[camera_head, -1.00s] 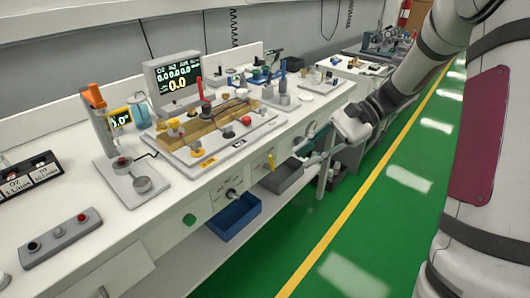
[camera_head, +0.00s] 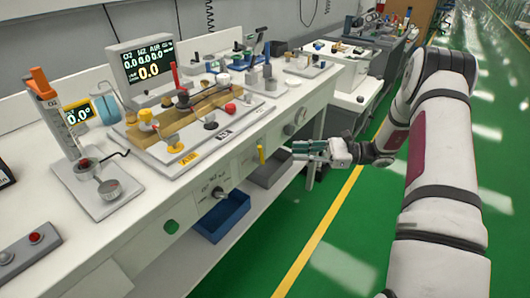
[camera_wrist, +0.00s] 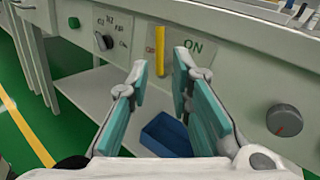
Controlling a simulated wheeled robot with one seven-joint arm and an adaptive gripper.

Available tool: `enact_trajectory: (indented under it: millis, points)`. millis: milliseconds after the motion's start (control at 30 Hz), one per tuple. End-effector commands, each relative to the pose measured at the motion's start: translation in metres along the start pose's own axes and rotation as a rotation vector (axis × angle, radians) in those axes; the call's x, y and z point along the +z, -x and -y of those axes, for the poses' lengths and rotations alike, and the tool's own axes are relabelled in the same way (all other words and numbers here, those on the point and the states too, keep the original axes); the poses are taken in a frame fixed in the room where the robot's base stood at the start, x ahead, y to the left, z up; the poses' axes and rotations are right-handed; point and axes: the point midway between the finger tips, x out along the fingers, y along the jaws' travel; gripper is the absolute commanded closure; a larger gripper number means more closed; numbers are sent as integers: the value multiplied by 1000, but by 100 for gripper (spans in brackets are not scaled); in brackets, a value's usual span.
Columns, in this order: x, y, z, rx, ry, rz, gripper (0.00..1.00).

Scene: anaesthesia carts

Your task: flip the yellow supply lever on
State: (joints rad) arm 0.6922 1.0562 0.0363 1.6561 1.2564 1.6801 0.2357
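The yellow supply lever (camera_head: 261,154) is a slim upright bar on the bench's front panel. In the wrist view the lever (camera_wrist: 160,50) stands vertical, just left of a green "ON" label (camera_wrist: 193,47). My gripper (camera_head: 296,150) is to the right of the lever in the head view, with its fingers pointing left toward the panel. In the wrist view my gripper (camera_wrist: 159,65) shows two teal-padded fingers spread apart with nothing between them. The lever appears beyond the gap between the fingertips, apart from both.
A dark selector knob (camera_wrist: 103,41) and a green button (camera_wrist: 74,22) are left of the lever. A round grey knob (camera_wrist: 284,120) is on its right. A blue bin (camera_head: 222,217) and a grey bin (camera_head: 270,168) sit below the panel. The green floor in front is clear.

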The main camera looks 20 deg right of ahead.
Motion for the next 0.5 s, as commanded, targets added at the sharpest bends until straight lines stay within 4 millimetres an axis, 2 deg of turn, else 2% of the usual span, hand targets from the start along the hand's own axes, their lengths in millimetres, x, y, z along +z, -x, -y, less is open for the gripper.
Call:
enact_trajectory:
  millis: [33,300,500]
  points:
    - [0,-12,0,4,0,1,80]
    - [0,-65,-1,4,1,0,80]
    - [0,-93,0,2,0,0,80]
